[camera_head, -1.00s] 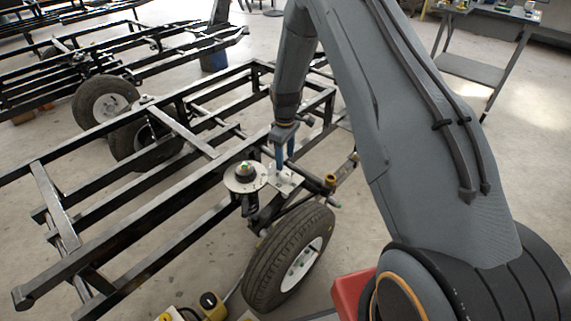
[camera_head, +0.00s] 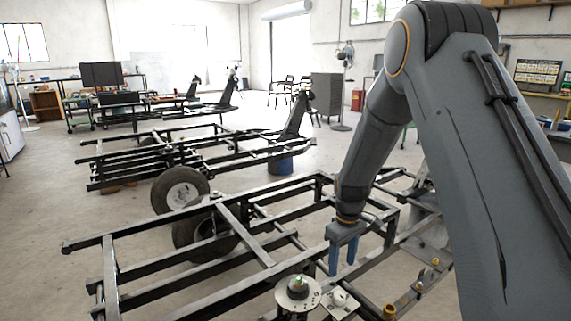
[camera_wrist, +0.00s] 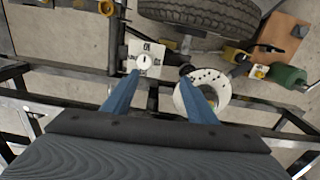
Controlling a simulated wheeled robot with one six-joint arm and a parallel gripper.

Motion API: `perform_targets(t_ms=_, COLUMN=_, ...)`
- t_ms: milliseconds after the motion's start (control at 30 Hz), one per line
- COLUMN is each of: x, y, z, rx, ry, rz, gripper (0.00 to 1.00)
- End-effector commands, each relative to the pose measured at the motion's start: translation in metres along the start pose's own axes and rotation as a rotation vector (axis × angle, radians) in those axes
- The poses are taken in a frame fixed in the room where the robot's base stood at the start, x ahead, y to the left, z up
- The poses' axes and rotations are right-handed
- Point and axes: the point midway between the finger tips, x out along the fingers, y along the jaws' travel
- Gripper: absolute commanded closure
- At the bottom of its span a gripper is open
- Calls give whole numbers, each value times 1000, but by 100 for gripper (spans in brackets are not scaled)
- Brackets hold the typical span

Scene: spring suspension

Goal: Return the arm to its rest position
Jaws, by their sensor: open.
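My gripper (camera_head: 343,262) has blue fingers that stand apart with nothing between them. It hangs pointing down above the black trailer frame (camera_head: 150,236), behind the spring suspension parts in the head view. A round metal plate (camera_head: 297,293) with a small green-topped piece at its centre sits at the bottom of the head view. A white square plate (camera_head: 340,301) is just right of it. In the wrist view the square plate (camera_wrist: 145,60) lies beyond the left fingertip, and the round plate (camera_wrist: 203,93) is partly hidden behind the right finger.
A tyre (camera_wrist: 200,12) lies beyond the plates in the wrist view, with a green tool (camera_wrist: 288,76) on the floor at right. Another trailer frame (camera_head: 190,152) with wheels stands behind. Open floor (camera_head: 50,190) lies to the left.

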Motion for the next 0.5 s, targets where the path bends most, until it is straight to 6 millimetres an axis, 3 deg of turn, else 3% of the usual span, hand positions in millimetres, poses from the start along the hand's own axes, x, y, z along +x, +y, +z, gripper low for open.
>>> perform_targets(t_ms=33, x=-20, y=-9, z=6, rx=24, ry=5, rz=2, gripper=48)
perform_targets(t_ms=200, x=-69, y=-42, z=35, rx=117, ry=7, rz=-3, gripper=48)
perform_targets(t_ms=500, x=-137, y=-103, z=98, rx=278, ry=12, rz=-11, gripper=48)
